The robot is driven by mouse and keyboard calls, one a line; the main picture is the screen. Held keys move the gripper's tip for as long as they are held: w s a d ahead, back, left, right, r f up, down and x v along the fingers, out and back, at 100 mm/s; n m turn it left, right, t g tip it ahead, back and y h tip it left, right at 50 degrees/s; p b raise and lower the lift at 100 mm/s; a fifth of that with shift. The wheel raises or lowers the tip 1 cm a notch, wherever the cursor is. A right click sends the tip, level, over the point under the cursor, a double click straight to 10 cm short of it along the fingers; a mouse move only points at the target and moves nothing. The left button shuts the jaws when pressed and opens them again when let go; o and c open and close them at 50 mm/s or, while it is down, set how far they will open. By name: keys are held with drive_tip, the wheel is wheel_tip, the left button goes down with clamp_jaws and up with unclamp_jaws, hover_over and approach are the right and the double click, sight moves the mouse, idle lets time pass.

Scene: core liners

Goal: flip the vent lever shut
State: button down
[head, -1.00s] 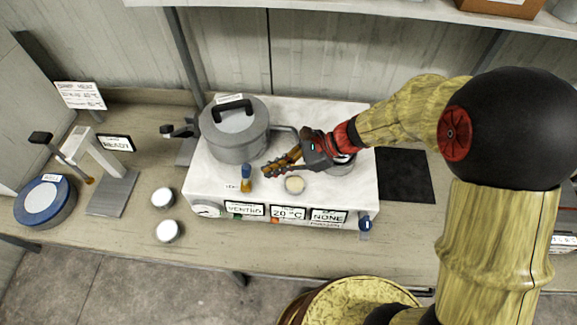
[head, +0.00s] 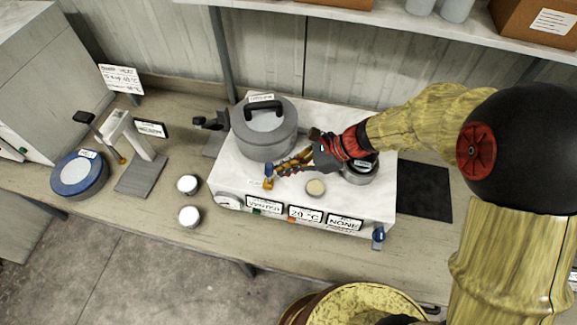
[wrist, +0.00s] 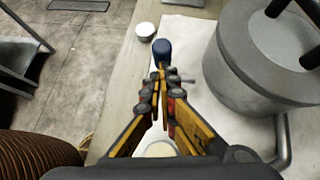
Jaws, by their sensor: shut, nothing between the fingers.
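In the wrist view the blue knob (wrist: 162,48) shows just beyond the closed fingertips (wrist: 160,78). Whether they touch is unclear. The fingers hide part of the lever.
A second blue-handled valve (head: 379,236) is at the unit's front right corner. A small pale round disc (head: 316,187) and a metal cup (head: 360,172) lie near my gripper. Two white-topped jars (head: 188,184) stand left.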

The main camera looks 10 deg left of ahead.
drive_tip(key=shift+a+r, duration=0.2)
drive_tip(key=shift+a, duration=0.15)
drive_tip(key=shift+r, duration=0.1)
